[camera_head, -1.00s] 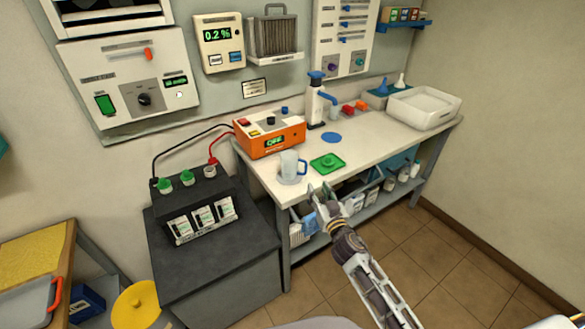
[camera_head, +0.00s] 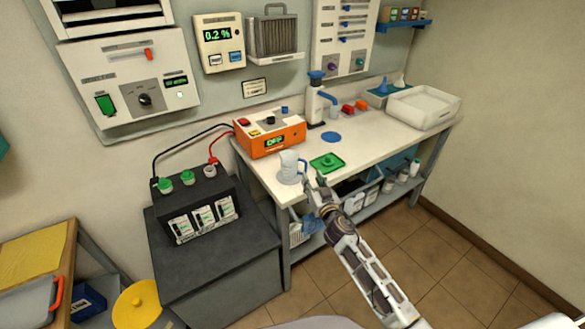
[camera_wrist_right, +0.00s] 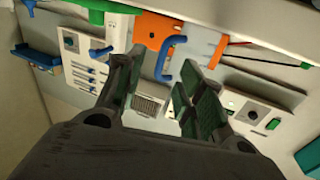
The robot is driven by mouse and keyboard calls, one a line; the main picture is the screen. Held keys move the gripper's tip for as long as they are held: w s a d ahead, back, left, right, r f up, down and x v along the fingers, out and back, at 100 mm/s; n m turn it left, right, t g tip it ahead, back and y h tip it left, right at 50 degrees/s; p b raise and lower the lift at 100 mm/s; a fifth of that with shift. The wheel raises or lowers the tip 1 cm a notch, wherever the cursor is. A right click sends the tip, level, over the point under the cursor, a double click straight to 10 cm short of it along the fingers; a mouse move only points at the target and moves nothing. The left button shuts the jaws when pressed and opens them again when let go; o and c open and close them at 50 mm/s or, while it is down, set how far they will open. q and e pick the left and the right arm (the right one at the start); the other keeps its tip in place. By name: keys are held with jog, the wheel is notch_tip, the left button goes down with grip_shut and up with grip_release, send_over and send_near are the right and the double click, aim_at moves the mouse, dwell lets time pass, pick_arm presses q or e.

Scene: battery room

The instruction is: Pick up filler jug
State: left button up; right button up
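The filler jug (camera_head: 289,168) is a pale translucent jug with a blue handle. It stands upright near the front left edge of the white bench (camera_head: 385,133). My right gripper (camera_head: 312,183) is just right of the jug, at the handle side. In the right wrist view, the open fingers of the gripper (camera_wrist_right: 160,78) point at the jug (camera_wrist_right: 199,42), with its blue handle (camera_wrist_right: 171,55) showing between the fingertips. A gap shows around the handle; I cannot tell how deep it sits between them. My left gripper is not in view.
A green tray with a round piece (camera_head: 327,162) lies close right of the jug. An orange unit (camera_head: 270,139) stands behind it. A pump bottle (camera_head: 316,103) and white basin (camera_head: 424,107) stand farther back and right. A dark cabinet with batteries (camera_head: 222,258) is to the left.

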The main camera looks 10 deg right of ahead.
aim_at(306, 169)
jog(key=shift+w+a, duration=0.25)
jog(key=shift+w, duration=0.75)
jog(key=shift+w+a, duration=0.1)
jog(key=shift+w, duration=1.45)
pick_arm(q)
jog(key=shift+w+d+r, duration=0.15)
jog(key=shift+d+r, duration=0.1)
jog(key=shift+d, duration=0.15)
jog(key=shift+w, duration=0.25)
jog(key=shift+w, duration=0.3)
pick_arm(e)
grip_shut()
